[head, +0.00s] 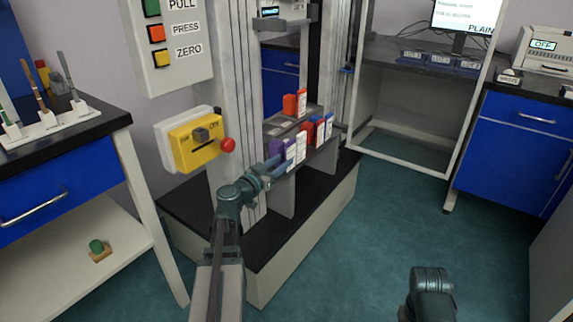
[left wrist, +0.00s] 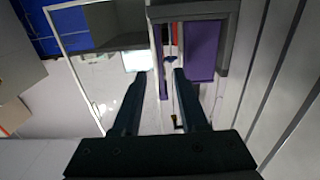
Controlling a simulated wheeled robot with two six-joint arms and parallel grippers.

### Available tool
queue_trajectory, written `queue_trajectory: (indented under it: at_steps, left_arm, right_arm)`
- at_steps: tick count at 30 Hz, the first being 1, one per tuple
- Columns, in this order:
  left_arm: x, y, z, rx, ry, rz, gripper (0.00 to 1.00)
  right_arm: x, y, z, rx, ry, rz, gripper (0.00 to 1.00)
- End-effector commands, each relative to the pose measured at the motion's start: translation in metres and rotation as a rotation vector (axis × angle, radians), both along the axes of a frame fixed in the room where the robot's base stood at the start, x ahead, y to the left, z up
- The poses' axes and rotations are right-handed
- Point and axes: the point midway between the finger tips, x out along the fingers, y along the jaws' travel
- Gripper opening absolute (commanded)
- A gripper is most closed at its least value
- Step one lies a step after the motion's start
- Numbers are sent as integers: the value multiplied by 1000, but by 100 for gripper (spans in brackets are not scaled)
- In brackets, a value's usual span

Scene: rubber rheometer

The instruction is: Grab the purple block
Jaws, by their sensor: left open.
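The purple block (head: 276,147) stands at the near left end of a row of blocks on the grey shelf of the rheometer frame. My left gripper (head: 281,162) is open at that end of the row, close to the purple block, partly covering it. In the left wrist view, my two dark fingers (left wrist: 160,73) are spread apart. A large purple face (left wrist: 203,48) lies just beyond the right fingertip, and a narrow purple strip (left wrist: 164,85) shows between the fingers. I cannot tell whether they touch. My right gripper is out of view; only part of that arm shows at lower right.
Red and blue blocks (head: 308,131) with white labels stand beside the purple one. Orange-red blocks (head: 290,105) sit on a ledge behind. Floor is clear at right.

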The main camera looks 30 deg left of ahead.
Motion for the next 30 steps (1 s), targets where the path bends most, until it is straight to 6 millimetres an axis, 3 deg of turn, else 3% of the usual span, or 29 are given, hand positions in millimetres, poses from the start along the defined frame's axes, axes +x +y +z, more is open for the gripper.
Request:
queue_trajectory:
  at_steps: [10,21,27,30]
  left_arm:
    - [10,0,1,0,0,-1,42]
    - [56,-2,3,0,0,-1,42]
    - [56,-3,3,0,0,0,42]
    - [56,-3,3,0,0,0,28]
  right_arm:
    - [0,0,1,0,0,0,50]
    - [0,0,3,0,0,1,50]
    - [0,0,3,0,0,1,50]
    - [0,0,3,0,0,1,50]
